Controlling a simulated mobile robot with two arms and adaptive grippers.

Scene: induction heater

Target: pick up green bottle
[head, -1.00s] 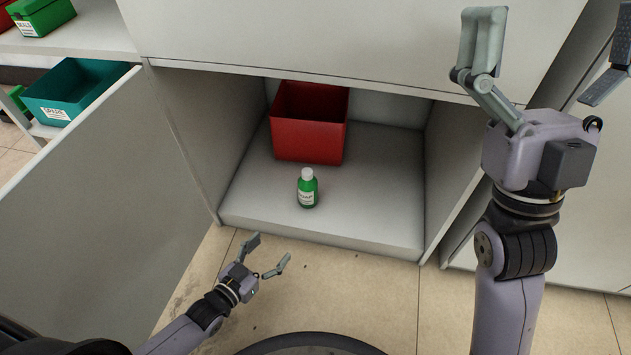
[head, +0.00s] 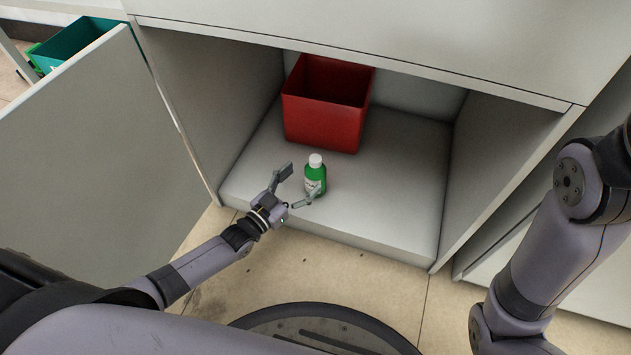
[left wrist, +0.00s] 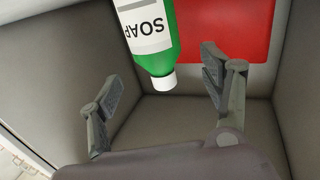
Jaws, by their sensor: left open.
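The green bottle (head: 316,178) has a white cap and a white label. It stands upright on the cabinet floor, near the front and in front of a red bin. My left gripper (head: 302,184) is open just left of the bottle, with one finger in front of its lower part. In the left wrist view the bottle (left wrist: 165,50) appears upside down with "SOAP" on its label. There it lies between the directions of the two open fingers (left wrist: 165,80); I cannot tell whether either touches it. My right gripper is out of view.
The red bin (head: 322,122) stands behind the bottle in the open cabinet. Cabinet side walls (head: 500,160) and an open door (head: 100,150) flank the space. The cabinet floor right of the bottle (head: 395,190) is clear. A teal bin (head: 75,45) is at upper left.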

